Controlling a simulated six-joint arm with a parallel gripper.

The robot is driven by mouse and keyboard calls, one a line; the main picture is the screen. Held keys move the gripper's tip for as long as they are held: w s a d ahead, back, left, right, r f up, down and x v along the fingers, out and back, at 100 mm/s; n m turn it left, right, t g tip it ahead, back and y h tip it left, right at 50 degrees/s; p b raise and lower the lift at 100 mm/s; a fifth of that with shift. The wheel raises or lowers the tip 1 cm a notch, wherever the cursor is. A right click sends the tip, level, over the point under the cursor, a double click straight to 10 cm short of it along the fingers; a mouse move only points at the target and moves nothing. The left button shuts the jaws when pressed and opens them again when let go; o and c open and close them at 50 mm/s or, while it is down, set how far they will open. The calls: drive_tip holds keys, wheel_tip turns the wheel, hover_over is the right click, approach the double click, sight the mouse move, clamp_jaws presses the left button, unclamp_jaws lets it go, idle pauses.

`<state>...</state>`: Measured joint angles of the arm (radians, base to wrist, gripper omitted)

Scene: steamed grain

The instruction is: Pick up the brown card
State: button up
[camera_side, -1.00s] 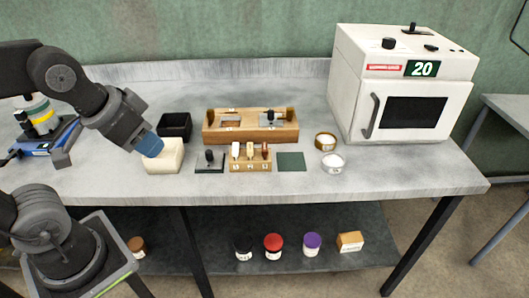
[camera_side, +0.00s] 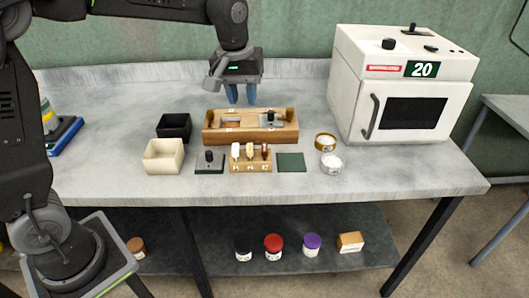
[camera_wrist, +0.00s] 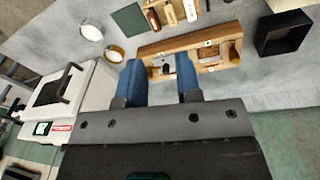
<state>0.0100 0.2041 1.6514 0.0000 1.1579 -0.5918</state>
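A small wooden rack (camera_side: 250,166) stands near the front middle of the bench and holds upright pieces. Its rightmost piece is narrow and reddish-brown, and seems to be the brown card (camera_side: 265,152). It also shows in the wrist view (camera_wrist: 153,20), at the rack end by the dark green square. My gripper (camera_side: 242,98) is above the back of the long wooden box, behind the rack and well apart from it. In the wrist view my gripper's (camera_wrist: 162,66) two blue fingers are spread with nothing between them.
The long wooden box (camera_side: 215,138) lies behind the rack. A dark stand (camera_side: 209,165) is left of the rack and a green square (camera_side: 291,162) right of it. Black (camera_side: 174,126) and cream (camera_side: 163,157) bins stand left. Two round containers and a white oven (camera_side: 405,100) are right.

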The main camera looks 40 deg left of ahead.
drive_tip(key=w+f+n+g, duration=0.1)
drive_tip(key=w+f+n, duration=0.1)
drive_tip(key=w+f, duration=0.45)
hover_over(265, 147)
drive_tip(key=f, duration=0.7)
drive_tip(key=shift+s+d+f, duration=0.25)
drive_tip(key=shift+d+f, duration=0.1)
drive_tip(key=shift+f, duration=0.05)
drive_tip(key=f, duration=0.2)
drive_tip(key=a+f, duration=0.1)
drive_tip(key=f, duration=0.1)
drive_tip(key=shift+w+f, duration=0.2)
drive_tip(key=shift+f, duration=0.6)
drive_tip(key=shift+c, duration=0.4)
clamp_jaws()
